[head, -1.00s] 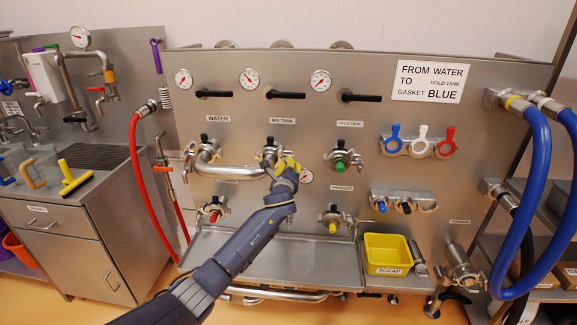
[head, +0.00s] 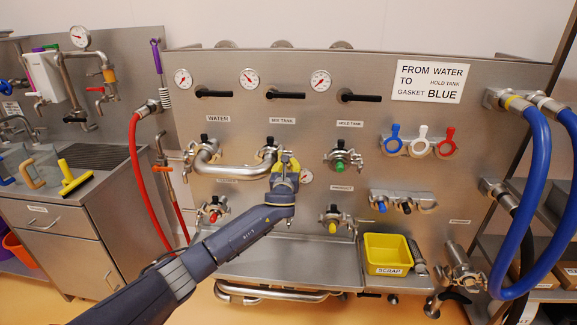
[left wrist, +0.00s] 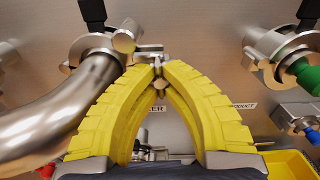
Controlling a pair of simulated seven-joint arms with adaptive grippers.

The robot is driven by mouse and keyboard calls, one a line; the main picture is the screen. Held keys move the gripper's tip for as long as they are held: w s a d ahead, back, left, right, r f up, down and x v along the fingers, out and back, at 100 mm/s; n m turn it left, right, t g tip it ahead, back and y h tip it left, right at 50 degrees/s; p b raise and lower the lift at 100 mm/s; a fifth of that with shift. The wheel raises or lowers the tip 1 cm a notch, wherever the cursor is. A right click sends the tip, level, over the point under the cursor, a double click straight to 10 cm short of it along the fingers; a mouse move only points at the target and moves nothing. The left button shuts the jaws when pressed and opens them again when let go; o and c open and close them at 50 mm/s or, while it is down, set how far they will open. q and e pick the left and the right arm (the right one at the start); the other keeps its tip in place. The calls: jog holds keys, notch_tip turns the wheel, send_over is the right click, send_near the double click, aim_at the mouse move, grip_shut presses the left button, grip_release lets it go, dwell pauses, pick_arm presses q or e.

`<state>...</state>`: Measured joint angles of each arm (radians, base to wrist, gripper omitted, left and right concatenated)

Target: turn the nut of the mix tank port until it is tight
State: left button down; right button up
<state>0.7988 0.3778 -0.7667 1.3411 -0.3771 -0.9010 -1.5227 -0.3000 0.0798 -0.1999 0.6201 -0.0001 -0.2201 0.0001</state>
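The mix tank port (head: 268,153) is on the steel panel under its label, with a bent steel pipe (head: 232,170) joining it to the water port (head: 205,146). In the left wrist view, the port's clamp (left wrist: 124,40) is just beyond my fingertips. My left gripper (head: 286,158) is at the port's right side. Its yellow fingers (left wrist: 158,72) come together in the left wrist view around the small metal nut (left wrist: 158,66) on the clamp's screw, which is mostly hidden between the tips. My right gripper is in neither view.
The hold tank port (head: 341,160) with a green plug is to the right. Capped ports with red (head: 213,216) and yellow (head: 332,226) plugs are below. A yellow scrap bin (head: 387,249) stands on the lower shelf. Blue hoses (head: 538,180) hang at far right.

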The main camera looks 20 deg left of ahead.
pick_arm(q)
jog(key=c, duration=1.9)
grip_release()
jog(key=shift+m, duration=0.4)
jog(key=o, duration=0.4)
jog(key=shift+s, duration=0.1)
